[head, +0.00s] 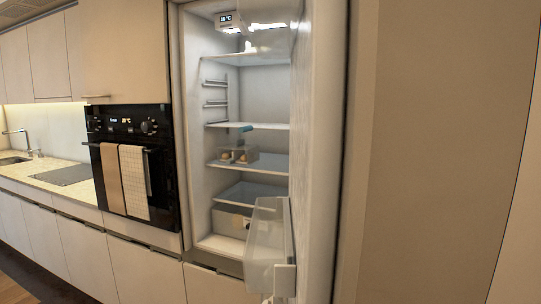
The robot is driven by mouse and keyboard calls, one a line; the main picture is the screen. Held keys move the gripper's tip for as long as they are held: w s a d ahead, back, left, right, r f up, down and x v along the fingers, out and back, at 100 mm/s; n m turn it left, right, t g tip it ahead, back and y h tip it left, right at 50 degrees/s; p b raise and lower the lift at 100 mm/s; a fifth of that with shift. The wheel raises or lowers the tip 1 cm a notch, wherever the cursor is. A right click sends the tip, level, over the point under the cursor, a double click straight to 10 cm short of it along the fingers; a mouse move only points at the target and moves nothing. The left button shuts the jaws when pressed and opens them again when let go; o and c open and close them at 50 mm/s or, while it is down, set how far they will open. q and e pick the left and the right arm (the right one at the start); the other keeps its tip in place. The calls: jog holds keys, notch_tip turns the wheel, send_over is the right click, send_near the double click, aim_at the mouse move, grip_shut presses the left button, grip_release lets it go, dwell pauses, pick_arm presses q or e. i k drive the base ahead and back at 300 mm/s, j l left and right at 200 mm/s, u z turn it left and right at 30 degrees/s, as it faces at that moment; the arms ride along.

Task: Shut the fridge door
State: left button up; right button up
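The fridge (248,95) stands open in the middle of the head view. Its lit inside, shelves and a temperature display are in plain sight. The fridge door (322,150) is swung well out towards me on the right side of the opening. I see its pale inner side at a steep slant. A clear door bin (265,240) sticks out from its lower part to the left. A small box with round items (238,155) sits on a middle shelf. I cannot make out either of my grippers.
A black oven (130,165) with two towels hanging from its handle is left of the fridge. A counter (50,175) with sink and hob runs further left. A large beige panel (440,150) fills the right of the view.

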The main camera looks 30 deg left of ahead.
aim_at(330, 46)
jog(key=i+l+u, duration=0.1)
jog(key=u, duration=0.3)
jog(key=i+l+u, duration=0.45)
jog(key=u, duration=0.3)
jog(key=k+l+u, duration=0.15)
jog(key=k+l, duration=0.05)
jog(key=k, duration=0.1)
